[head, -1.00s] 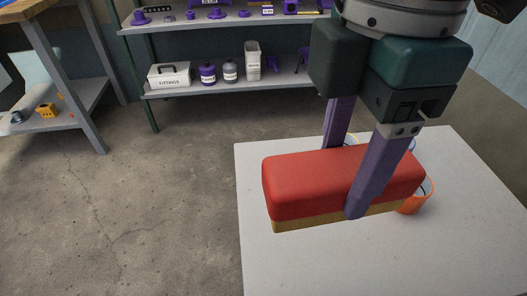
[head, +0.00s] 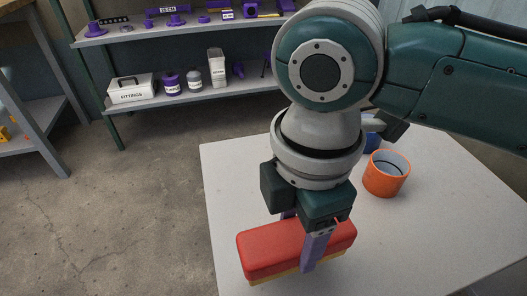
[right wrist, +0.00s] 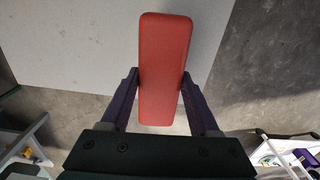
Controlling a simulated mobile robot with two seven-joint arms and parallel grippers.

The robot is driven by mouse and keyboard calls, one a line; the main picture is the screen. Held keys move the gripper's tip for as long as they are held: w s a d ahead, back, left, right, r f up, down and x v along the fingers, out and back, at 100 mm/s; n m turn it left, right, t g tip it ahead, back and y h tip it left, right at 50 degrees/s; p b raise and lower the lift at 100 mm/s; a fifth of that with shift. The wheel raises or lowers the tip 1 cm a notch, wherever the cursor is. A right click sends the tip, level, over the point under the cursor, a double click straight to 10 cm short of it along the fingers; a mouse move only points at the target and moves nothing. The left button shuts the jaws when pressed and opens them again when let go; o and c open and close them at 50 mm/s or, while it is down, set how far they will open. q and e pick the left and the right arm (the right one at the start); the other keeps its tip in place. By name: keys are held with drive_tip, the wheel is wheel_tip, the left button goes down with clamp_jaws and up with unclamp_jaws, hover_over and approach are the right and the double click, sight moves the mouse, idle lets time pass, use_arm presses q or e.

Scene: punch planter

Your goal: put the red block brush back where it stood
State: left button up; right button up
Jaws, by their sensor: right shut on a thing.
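The red block brush (head: 275,250) has a red top and a tan underside. My right gripper (head: 303,243) is shut on it, with one purple finger on each long side. In the right wrist view the brush (right wrist: 165,70) lies lengthwise between the two fingers (right wrist: 160,88). In the head view the brush appears near the left edge of the white table (head: 235,180), and in the wrist view it crosses the line of a table edge. I cannot tell its height over the table. My left gripper is out of view.
An orange ring-shaped container (head: 385,175) stands on the table right of my gripper. A blue thing (head: 372,143) behind it is partly hidden by my arm. A shelf with a white fittings box (head: 131,89) is at the back. Table space right of the brush is clear.

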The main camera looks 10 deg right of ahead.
sight(295, 250)
drive_tip(key=shift+f+b, duration=0.3)
drive_tip(key=shift+f, duration=1.85)
drive_tip(key=shift+f, duration=0.2)
drive_tip(key=o, duration=1.3)
